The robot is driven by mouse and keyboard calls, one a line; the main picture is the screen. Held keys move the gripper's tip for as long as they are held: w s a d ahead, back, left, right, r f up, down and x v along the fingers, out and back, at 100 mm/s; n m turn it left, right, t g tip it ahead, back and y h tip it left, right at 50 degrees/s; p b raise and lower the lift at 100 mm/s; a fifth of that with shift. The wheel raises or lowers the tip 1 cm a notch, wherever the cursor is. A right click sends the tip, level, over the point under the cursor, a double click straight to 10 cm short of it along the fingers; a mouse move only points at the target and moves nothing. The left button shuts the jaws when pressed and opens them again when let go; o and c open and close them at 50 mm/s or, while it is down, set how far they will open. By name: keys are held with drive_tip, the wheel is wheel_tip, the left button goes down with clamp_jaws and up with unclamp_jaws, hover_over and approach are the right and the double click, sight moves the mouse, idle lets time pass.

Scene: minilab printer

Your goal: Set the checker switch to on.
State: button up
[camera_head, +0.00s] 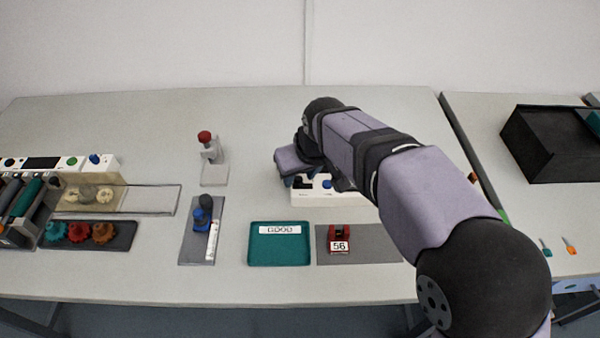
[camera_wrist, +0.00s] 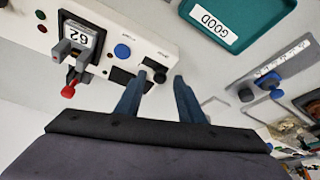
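The checker appears to be the white box (camera_head: 318,198) under my gripper in the head view, partly hidden by the arm. In the wrist view the white box (camera_wrist: 100,25) shows a blue button (camera_wrist: 122,51), dark panels and a small black knob (camera_wrist: 160,73), which may be the switch; its setting cannot be told. My gripper (camera_wrist: 160,77) is open and empty, with the knob between its two blue fingertips in the picture. Whether they touch it cannot be told. A grey and red piece with a card reading 62 (camera_wrist: 80,38) sits at the box.
A teal tray labelled GOOD (camera_head: 256,260) lies in front of the box. Right of it, a red piece marked 56 (camera_head: 339,236) stands on a grey mat (camera_head: 380,245). A red-topped device (camera_head: 212,165) stands left. Bare table lies between.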

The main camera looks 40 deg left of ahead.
clamp_jaws()
drive_tip(key=shift+w+d, duration=0.9)
drive_tip(key=shift+w, duration=0.05)
unclamp_jaws()
drive_tip(key=shift+w, duration=0.1)
drive_tip(key=v, duration=0.7)
drive_tip(key=shift+b, duration=0.3)
drive_tip(key=shift+d+r, duration=0.1)
